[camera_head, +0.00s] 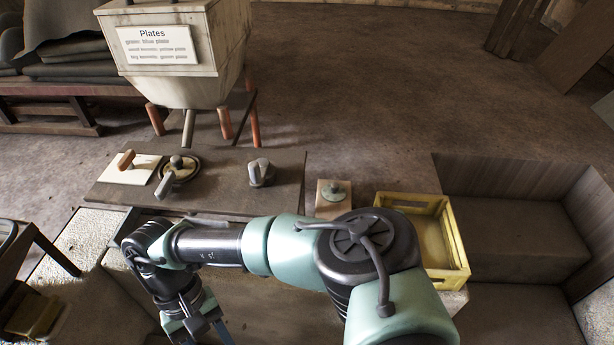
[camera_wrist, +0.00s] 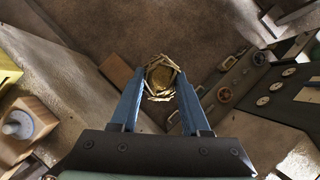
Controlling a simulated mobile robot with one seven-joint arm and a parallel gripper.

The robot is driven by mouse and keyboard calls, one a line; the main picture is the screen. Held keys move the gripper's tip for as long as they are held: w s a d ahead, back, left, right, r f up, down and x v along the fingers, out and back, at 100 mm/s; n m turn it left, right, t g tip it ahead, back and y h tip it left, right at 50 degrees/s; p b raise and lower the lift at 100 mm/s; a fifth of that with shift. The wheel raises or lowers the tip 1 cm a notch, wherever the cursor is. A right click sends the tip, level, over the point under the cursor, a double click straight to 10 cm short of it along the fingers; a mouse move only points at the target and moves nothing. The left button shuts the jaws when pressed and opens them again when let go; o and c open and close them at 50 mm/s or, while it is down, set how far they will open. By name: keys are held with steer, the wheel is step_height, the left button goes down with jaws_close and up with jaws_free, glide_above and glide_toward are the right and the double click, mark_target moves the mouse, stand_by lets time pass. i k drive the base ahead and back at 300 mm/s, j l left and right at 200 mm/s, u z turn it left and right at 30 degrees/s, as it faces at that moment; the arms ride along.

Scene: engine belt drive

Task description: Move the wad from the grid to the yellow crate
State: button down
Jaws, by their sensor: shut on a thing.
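My gripper (camera_wrist: 159,82) has its blue fingers shut on the wad (camera_wrist: 160,77), a crumpled, yellowish-brown bundle held at the fingertips in the wrist view. In the head view my gripper (camera_head: 197,326) hangs at the bottom, left of centre, and the wad is not visible there. The yellow crate (camera_head: 462,255) stands right of my arm in the head view, partly hidden by it, and looks empty where its inside shows. A yellow edge of the crate (camera_wrist: 8,72) shows at the left of the wrist view. I cannot make out the grid in either view.
A wooden block with a round knob (camera_head: 333,196) stands just left of the crate. A dark board with levers (camera_head: 230,165) lies behind my arm. A hopper labelled Plates (camera_head: 160,70) stands behind it. A brown bench corner (camera_head: 525,235) lies right of the crate.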

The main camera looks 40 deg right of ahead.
mark_target(425, 228)
steer(key=k+l, duration=0.15)
steer(key=l, duration=0.2)
steer(key=k+l, duration=0.1)
steer(key=l, duration=0.25)
steer(key=k+l, duration=0.15)
steer(key=l, duration=0.2)
steer(key=k+l+z, duration=0.1)
steer(key=l, duration=0.25)
steer(key=k+l, duration=0.15)
steer(key=l, duration=0.2)
steer(key=i+l, duration=0.2)
steer(key=l, duration=0.2)
steer(key=i+l, duration=0.15)
steer(key=l, duration=0.25)
steer(key=i+l, duration=0.2)
steer(key=l, duration=0.15)
steer(key=l+z, duration=0.05)
